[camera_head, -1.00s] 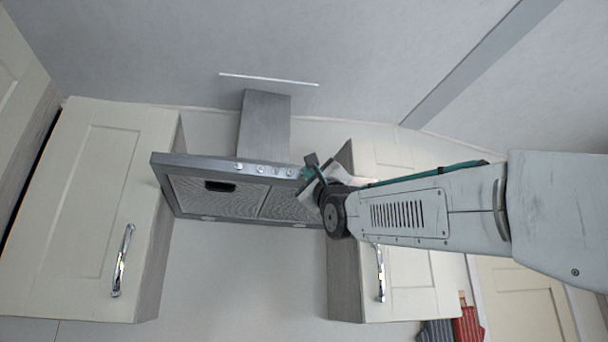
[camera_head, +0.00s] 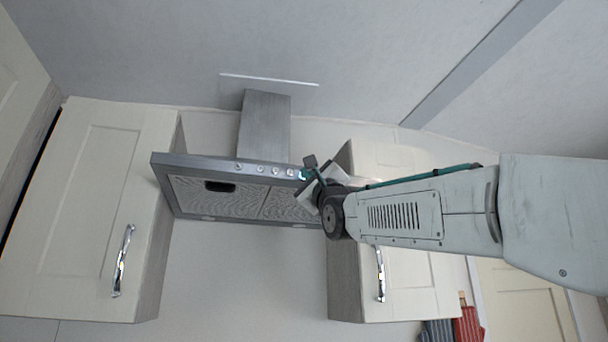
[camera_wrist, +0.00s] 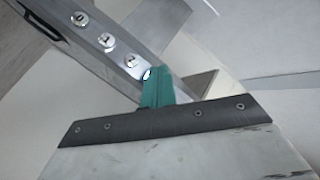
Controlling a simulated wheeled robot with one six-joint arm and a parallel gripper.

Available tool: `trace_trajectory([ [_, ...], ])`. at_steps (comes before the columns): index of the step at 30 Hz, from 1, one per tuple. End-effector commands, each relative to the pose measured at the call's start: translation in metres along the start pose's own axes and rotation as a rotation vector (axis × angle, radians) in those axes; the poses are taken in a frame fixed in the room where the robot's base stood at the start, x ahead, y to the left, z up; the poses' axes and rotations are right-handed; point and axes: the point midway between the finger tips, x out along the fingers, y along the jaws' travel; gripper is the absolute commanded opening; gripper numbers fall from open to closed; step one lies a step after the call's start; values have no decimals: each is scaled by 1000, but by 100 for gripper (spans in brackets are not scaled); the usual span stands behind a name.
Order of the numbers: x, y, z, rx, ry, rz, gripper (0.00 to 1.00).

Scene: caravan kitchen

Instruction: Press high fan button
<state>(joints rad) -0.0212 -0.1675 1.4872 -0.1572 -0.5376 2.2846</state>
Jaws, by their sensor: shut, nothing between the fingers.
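The grey range hood (camera_head: 200,162) hangs on the wall with a row of round silver buttons on its front strip. In the wrist view, buttons that seem marked 0 (camera_wrist: 80,18), 1 (camera_wrist: 106,40) and 2 (camera_wrist: 130,60) are clear. The last button in the row (camera_wrist: 146,74) shows only an edge with a bluish-white glint; the rest is behind my teal fingertips. My gripper (camera_wrist: 158,82) is shut and empty, its tips at that last button. In the head view my gripper (camera_head: 305,174) is at the right end of the row. I cannot tell whether it touches the button.
A cream cabinet (camera_head: 85,210) stands left of the hood and another (camera_head: 420,285) to the right, behind my arm. Both have chrome handles. The hood's duct (camera_head: 264,125) rises to the ceiling. The wall below the hood is clear.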

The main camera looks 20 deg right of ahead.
Motion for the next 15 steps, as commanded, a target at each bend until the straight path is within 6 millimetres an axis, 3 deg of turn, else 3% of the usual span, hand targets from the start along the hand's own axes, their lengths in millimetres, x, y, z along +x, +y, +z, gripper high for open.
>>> trace_trajectory([
  [15, -11, -7, 7, 0, 1, 1, 0],
])
